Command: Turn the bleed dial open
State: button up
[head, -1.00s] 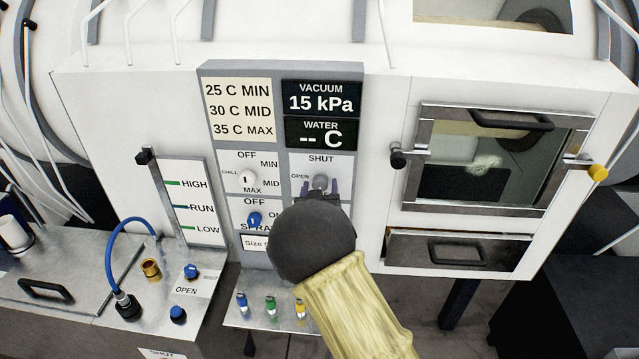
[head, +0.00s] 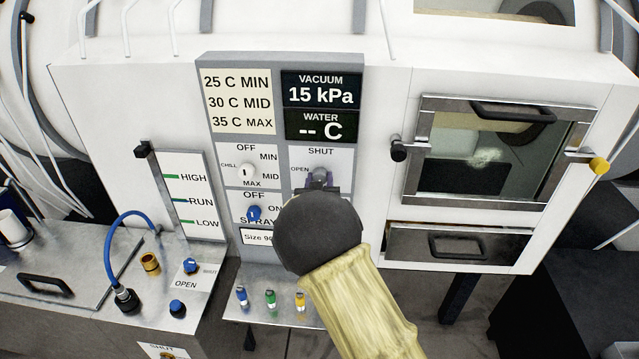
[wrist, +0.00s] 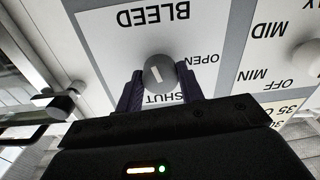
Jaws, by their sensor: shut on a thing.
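The bleed dial (wrist: 160,74) is a round grey knob with a short white mark, on a white panel labelled BLEED, SHUT and OPEN. The wrist view shows it upside down; the mark slants slightly and lies nearer the SHUT line than the OPEN side. In the head view the dial (head: 320,174) sits under the word SHUT, with OPEN to its left. My gripper (wrist: 160,88) is shut on the dial, one dark purple finger on each side. In the head view my gripper (head: 319,184) hides the lower part of the dial's panel.
A white chill dial (head: 247,173) and a blue spray dial (head: 254,214) sit close to the left. The vacuum display (head: 320,90) above reads 15 kPa. A windowed door (head: 408,183) and a drawer (head: 395,243) are to the right. Coloured fittings (head: 270,299) stand below.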

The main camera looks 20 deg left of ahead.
jog(key=shift+f+b, duration=0.2)
jog(key=shift+b, duration=0.2)
jog(key=m+b, duration=2.1)
jog(key=b, duration=0.8)
jog(key=shift+h, duration=0.3)
jog(key=shift+m, duration=0.3)
jog(key=o, duration=1)
jog(key=shift+r, duration=0.1)
jog(key=shift+s+t, duration=0.1)
jog(key=shift+t, duration=0.2)
